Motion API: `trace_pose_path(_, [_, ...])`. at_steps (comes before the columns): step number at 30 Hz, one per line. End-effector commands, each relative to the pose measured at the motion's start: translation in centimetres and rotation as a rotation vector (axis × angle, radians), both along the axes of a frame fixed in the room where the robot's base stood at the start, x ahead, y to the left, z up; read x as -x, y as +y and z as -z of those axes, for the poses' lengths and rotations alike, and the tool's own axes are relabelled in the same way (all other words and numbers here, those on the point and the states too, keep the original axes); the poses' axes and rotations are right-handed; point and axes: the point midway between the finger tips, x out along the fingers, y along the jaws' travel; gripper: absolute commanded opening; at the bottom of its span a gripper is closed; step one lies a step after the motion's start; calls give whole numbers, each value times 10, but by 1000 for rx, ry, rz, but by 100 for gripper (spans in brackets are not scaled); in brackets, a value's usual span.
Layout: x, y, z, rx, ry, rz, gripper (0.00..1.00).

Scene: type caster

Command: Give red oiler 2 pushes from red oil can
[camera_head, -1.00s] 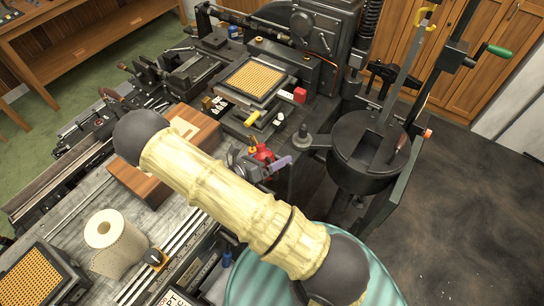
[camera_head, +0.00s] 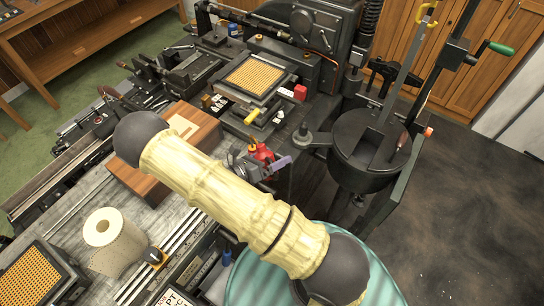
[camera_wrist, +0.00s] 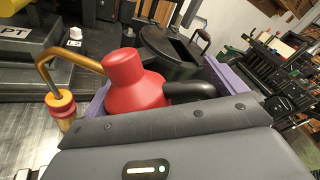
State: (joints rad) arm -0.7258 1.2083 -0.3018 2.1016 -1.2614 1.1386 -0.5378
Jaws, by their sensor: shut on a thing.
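The red oil can (camera_head: 262,155) is held upright by my gripper (camera_head: 268,163), beside the black machine. In the wrist view the red oil can (camera_wrist: 134,85) sits between the purple fingers, with its black handle to the right. Its curved brass spout bends left and down. The spout tip is at the top of a small brass fitting with a red band (camera_wrist: 62,108), which looks like the red oiler. They appear to touch, but I cannot tell exactly. My gripper body hides the can's lower part. My arm hides part of the bench in the head view.
The black machine carries an orange type bed (camera_head: 257,75), a yellow handle (camera_head: 253,116) and a red block (camera_head: 300,93). A black round pot (camera_head: 365,150) stands close right of my gripper. A wooden box (camera_head: 190,128) and a paper roll (camera_head: 112,240) are on the left bench.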

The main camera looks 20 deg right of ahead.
Motion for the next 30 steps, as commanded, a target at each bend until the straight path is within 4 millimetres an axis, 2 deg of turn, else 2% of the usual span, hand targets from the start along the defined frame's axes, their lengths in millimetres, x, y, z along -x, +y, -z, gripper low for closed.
trace_pose_path(15, [0,0,9,1,0,-1,68])
trace_pose_path(23, [0,0,6,0,0,0,68])
trace_pose_path(30, [0,0,-4,0,0,0,68])
